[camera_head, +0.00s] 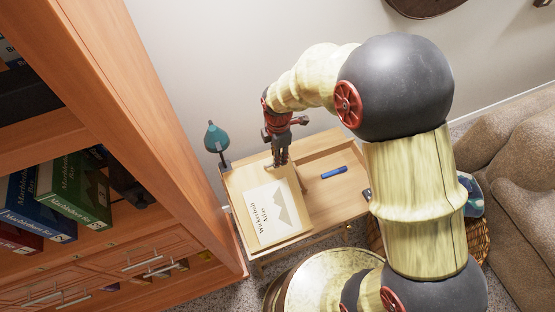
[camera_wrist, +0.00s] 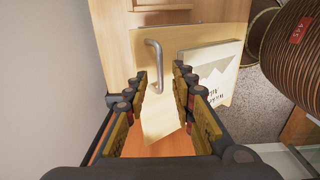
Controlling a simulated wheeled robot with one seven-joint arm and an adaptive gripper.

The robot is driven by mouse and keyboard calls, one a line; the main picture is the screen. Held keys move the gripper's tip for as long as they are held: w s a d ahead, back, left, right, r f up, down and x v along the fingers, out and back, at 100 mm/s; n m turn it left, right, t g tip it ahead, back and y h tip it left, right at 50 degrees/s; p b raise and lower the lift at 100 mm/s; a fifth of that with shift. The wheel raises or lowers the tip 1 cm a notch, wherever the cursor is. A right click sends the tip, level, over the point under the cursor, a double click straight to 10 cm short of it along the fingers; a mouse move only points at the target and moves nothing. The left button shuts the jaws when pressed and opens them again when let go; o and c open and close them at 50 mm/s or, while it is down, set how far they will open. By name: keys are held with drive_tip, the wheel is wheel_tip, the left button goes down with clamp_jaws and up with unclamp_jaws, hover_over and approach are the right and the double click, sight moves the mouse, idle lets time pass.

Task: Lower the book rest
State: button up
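The book rest (camera_head: 239,186) is a pale wooden panel on the left part of a small desk. A white book (camera_head: 268,214) with a grey mountain picture lies on it. In the wrist view the rest's panel (camera_wrist: 160,105) carries a grey bar handle (camera_wrist: 155,58), with the book (camera_wrist: 212,62) to its right. My gripper (camera_head: 279,160) is above the rest's back edge. In the wrist view its fingers (camera_wrist: 168,104) are apart, with the panel beyond and between them and nothing clearly held. Whether they touch the panel, and the rest's exact tilt, I cannot tell.
A blue object (camera_head: 334,172) lies on the bare right part of the desk (camera_head: 345,198). A teal lamp (camera_head: 216,138) stands at the desk's back left corner. A tall wooden bookcase (camera_head: 150,110) is close on the left, and a brown sofa (camera_head: 515,190) is at right.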

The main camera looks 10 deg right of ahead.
drive_tip(key=shift+f, duration=1.25)
drive_tip(key=shift+c, duration=0.9)
drive_tip(key=c, duration=0.4)
clamp_jaws()
